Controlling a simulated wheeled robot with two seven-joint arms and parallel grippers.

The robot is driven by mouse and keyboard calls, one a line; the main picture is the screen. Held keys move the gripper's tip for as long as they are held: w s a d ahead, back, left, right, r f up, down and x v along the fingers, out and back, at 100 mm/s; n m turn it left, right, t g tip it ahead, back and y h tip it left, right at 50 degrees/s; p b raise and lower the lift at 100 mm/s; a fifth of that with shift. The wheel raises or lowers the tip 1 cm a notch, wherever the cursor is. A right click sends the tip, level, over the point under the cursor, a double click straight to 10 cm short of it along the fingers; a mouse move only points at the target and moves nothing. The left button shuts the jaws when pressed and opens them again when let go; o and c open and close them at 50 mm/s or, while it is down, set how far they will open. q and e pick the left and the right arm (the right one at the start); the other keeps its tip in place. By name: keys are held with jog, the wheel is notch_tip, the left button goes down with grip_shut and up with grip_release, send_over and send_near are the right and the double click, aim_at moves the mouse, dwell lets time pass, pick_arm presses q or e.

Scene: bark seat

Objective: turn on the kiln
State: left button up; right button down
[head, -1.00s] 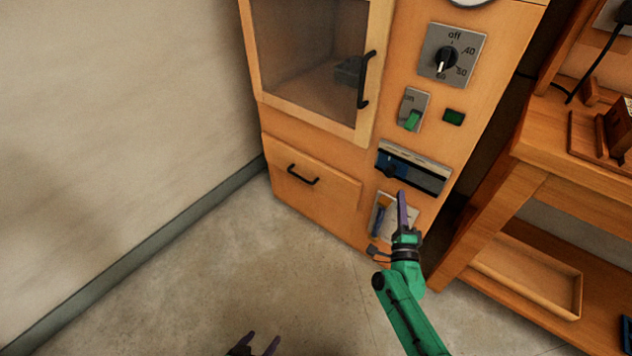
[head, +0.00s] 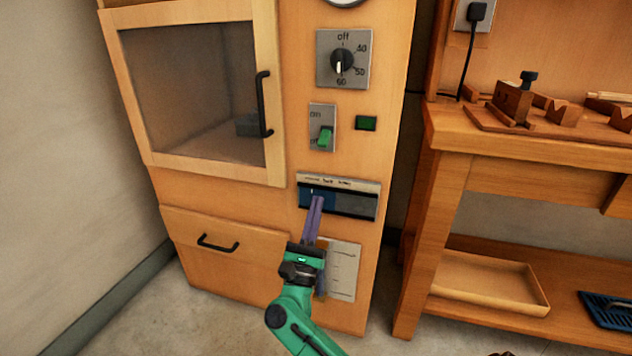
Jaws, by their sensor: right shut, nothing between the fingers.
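The kiln (head: 222,185) is an orange-brown wooden cabinet with a glazed door (head: 190,85), which is shut. Its dial (head: 341,60) is marked off, 40, 50 and 60, and the white mark points down towards 60. Below it, a green lever switch (head: 325,137) sits in the lower part of its plate, under the ON label. A dark green lamp (head: 366,123) is beside it. My right gripper (head: 316,200) is shut and empty, its purple fingers pointing up across the lower left of a blue and black panel (head: 355,203). I cannot tell whether it touches. My left gripper is out of view.
A chart sheet (head: 345,268) on the kiln is partly hidden by my right gripper. A drawer handle (head: 218,243) projects at the lower left. A workbench (head: 480,150) with a tray (head: 490,283) on its lower shelf stands close on the right. A wall bounds the left.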

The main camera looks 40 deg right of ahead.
aim_at(324, 138)
jog(key=x, duration=0.8)
jog(key=shift+w+d+r, duration=0.15)
jog(key=shift+d+r, duration=0.05)
jog(key=shift+r, duration=0.1)
jog(key=r, duration=0.2)
jog(key=a+r, duration=0.1)
jog(key=shift+s+a+r, duration=0.1)
jog(key=shift+s+r, duration=0.3)
jog(key=shift+p, duration=0.3)
